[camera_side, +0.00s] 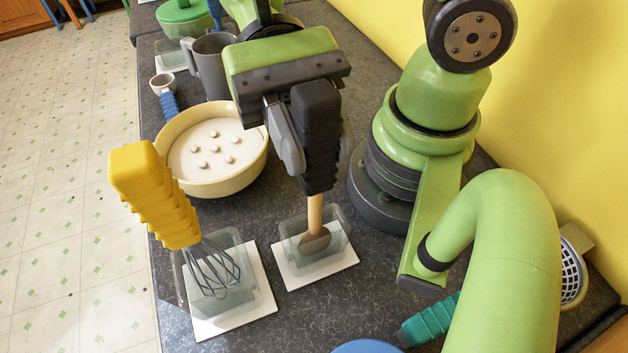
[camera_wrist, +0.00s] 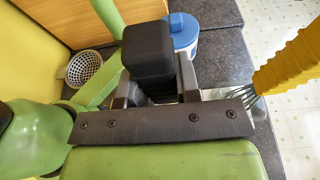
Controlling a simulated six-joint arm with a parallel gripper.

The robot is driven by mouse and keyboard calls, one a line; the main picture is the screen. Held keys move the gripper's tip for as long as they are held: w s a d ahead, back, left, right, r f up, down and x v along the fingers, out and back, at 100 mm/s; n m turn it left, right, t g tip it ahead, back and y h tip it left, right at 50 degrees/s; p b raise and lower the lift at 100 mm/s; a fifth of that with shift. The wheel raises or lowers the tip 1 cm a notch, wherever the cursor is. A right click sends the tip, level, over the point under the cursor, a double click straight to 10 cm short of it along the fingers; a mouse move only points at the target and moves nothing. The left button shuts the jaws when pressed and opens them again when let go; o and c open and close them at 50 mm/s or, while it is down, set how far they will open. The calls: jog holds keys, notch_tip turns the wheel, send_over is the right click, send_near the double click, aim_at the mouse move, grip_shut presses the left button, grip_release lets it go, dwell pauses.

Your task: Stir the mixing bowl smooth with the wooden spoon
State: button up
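The mixing bowl (camera_side: 253,171) is cream coloured and holds white contents with several small pale lumps on top. The wooden spoon (camera_side: 314,213) stands upright in a clear holder (camera_side: 340,232) on a white tile, its brown head low inside the holder. Its thick black handle (camera_side: 318,140) also shows in the wrist view (camera_wrist: 148,45). My gripper (camera_side: 300,130) is at the handle, with one finger on each side of it, as the wrist view (camera_wrist: 157,88) also shows. Whether the fingers press on the handle or stand slightly apart from it cannot be told.
A whisk with a yellow handle (camera_side: 152,195) stands in another holder, front left. A perforated basket (camera_wrist: 84,68) and blue-lidded container (camera_wrist: 184,30) stand elsewhere on the counter.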

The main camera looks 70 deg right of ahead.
aim_at(312, 87)
jog(key=shift+r, duration=1.15)
jog(key=shift+r, duration=2.4)
jog(key=shift+r, duration=2.5)
